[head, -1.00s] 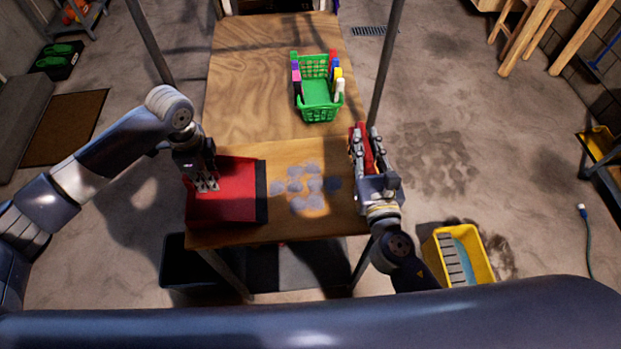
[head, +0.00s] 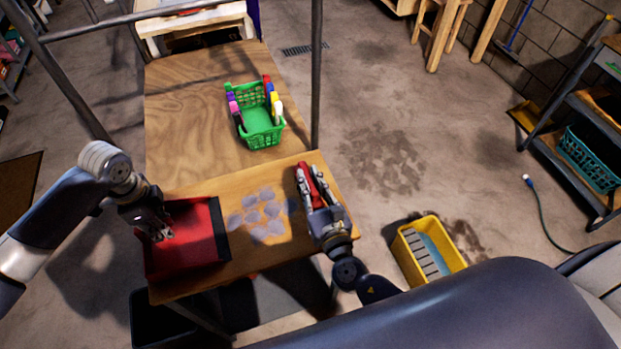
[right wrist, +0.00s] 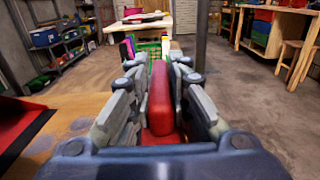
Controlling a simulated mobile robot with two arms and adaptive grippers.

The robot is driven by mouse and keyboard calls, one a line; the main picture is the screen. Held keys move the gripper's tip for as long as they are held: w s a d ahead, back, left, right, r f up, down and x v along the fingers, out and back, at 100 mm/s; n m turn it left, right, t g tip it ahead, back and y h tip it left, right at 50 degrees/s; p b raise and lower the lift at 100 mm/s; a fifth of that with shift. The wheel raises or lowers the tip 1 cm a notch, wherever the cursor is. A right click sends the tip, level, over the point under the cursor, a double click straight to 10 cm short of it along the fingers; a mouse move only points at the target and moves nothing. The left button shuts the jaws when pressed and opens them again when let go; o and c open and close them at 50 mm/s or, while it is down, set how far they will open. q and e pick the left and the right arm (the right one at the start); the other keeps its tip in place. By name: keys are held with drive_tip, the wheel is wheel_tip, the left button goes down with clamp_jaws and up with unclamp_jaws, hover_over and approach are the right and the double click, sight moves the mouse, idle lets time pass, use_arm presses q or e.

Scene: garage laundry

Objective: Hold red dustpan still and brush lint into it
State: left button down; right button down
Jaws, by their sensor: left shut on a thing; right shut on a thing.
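The red dustpan (head: 180,256) lies on the near left of the wooden table, its dark lip facing right. My left gripper (head: 160,230) is shut on the dustpan at its left part. Grey lint tufts (head: 262,213) lie spread on the table just right of the dustpan's lip, apart from it. My right gripper (head: 311,183) is at the table's right edge, right of the lint, shut on a red brush handle. The red handle (right wrist: 160,100) shows between the fingers in the right wrist view; the bristles are hidden.
Metal posts (head: 316,75) rise beside the table. A yellow bucket (head: 427,250) stands on the floor at right. Bare tabletop lies left of the basket.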

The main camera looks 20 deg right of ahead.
drive_tip(key=shift+f, duration=0.85)
idle(0.5)
drive_tip(key=shift+a, duration=0.1)
